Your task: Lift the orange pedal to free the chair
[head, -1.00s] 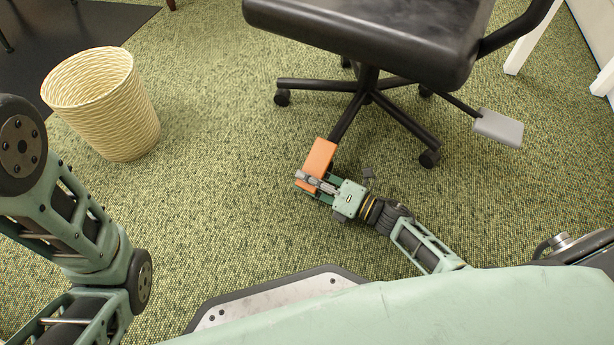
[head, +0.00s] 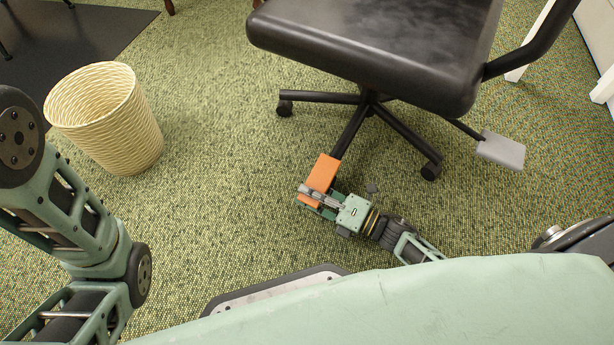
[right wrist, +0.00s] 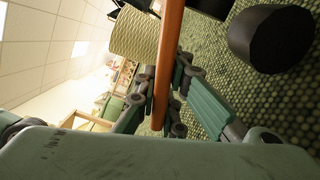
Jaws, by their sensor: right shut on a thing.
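The black office chair (head: 385,50) stands on the carpet at the upper right of the head view. The orange pedal (head: 322,173) sits at the near end of one leg of its base. My right gripper (head: 316,196) is shut on the pedal at its near end. In the right wrist view the pedal (right wrist: 168,60) shows edge-on as an orange strip between the fingers (right wrist: 160,100). A grey pedal (head: 501,150) sticks out from the chair on the right. My left arm shows at the left edge, but its gripper is out of view.
A cream woven basket (head: 105,120) stands on the green carpet at the left; it also shows in the right wrist view (right wrist: 135,35). A dark mat (head: 75,38) lies at the top left. White furniture legs (head: 530,45) stand at the upper right. The carpet between basket and chair is clear.

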